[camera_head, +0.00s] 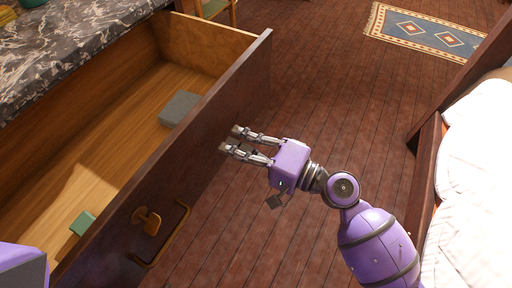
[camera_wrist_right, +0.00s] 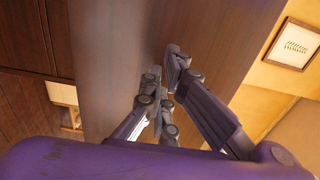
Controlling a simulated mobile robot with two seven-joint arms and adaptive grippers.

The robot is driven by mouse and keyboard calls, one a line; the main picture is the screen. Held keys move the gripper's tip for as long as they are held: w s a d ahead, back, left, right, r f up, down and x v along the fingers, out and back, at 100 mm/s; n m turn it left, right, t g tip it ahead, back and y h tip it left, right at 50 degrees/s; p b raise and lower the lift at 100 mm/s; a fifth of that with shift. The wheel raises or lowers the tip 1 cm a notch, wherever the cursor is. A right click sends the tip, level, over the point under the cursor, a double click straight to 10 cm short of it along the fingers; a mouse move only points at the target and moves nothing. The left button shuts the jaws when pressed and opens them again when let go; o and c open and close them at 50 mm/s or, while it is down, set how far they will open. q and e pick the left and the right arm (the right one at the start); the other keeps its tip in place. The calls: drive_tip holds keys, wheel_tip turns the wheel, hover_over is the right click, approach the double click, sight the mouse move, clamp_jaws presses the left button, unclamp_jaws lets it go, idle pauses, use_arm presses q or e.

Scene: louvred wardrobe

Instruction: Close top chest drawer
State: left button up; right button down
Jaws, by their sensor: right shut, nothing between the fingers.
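The top chest drawer (camera_head: 208,107) is pulled well out, its dark wooden front facing right. A grey box (camera_head: 179,107) and a small green block (camera_head: 83,223) lie inside it. A brass handle (camera_head: 181,232) is on the front's near part. My right gripper (camera_head: 232,140) is shut and empty, with its fingertips at or very near the drawer front, beyond the handle. In the right wrist view the fingers (camera_wrist_right: 165,70) point at a dark wooden panel; I cannot tell whether they touch it. My left gripper is not in view.
A dark marble top (camera_head: 70,45) covers the chest at the upper left. A bed with white bedding (camera_head: 478,170) stands at the right. The plank floor between is clear, with a patterned rug (camera_head: 430,35) farther back.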

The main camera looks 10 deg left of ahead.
drive_tip(key=shift+w+a, duration=0.2)
drive_tip(key=shift+a, duration=0.35)
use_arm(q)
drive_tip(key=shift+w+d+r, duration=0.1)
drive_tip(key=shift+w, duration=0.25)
use_arm(e)
drive_tip(key=shift+a, duration=0.1)
